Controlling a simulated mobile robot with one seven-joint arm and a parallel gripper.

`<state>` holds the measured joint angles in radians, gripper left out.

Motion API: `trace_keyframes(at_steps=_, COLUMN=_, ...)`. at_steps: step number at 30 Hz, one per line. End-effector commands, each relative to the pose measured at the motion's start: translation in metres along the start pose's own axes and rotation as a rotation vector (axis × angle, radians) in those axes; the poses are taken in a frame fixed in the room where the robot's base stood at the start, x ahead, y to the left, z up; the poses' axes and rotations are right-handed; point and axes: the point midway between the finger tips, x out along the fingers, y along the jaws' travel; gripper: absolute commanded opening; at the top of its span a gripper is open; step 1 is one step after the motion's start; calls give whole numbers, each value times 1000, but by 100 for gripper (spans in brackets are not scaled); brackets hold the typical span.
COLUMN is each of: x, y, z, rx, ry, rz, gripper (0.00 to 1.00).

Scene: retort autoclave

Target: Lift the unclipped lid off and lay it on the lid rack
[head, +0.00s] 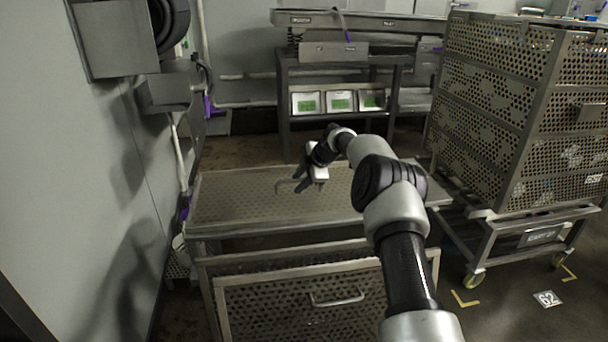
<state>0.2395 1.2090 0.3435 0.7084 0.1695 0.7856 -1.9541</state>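A flat perforated metal panel that looks like the lid (235,205) lies level on a waist-high metal frame, which I take to be the lid rack (215,232). A thin bar handle (284,184) rises from the panel's middle. My gripper (299,178) is low over the panel at this handle. Its dark fingers look spread apart, with the handle's right end near or between them; I cannot tell if they touch it. A second perforated panel (260,310) with its own handle (337,300) sits lower at the front of the frame.
A tall perforated basket (485,90) stands on a wheeled cart (505,228) at the right, close to the frame. A grey wall or cabinet (60,180) borders the left. Floor shows at front right.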

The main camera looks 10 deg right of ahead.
Motion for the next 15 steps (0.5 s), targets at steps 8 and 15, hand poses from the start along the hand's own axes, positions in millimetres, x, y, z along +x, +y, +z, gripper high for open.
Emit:
trace_keyframes(at_steps=8, x=-49, y=4, z=0, rx=1, ry=-2, rz=8, gripper=32)
trace_keyframes(at_steps=15, x=-110, y=4, z=0, rx=0, ry=-3, rz=10, gripper=32)
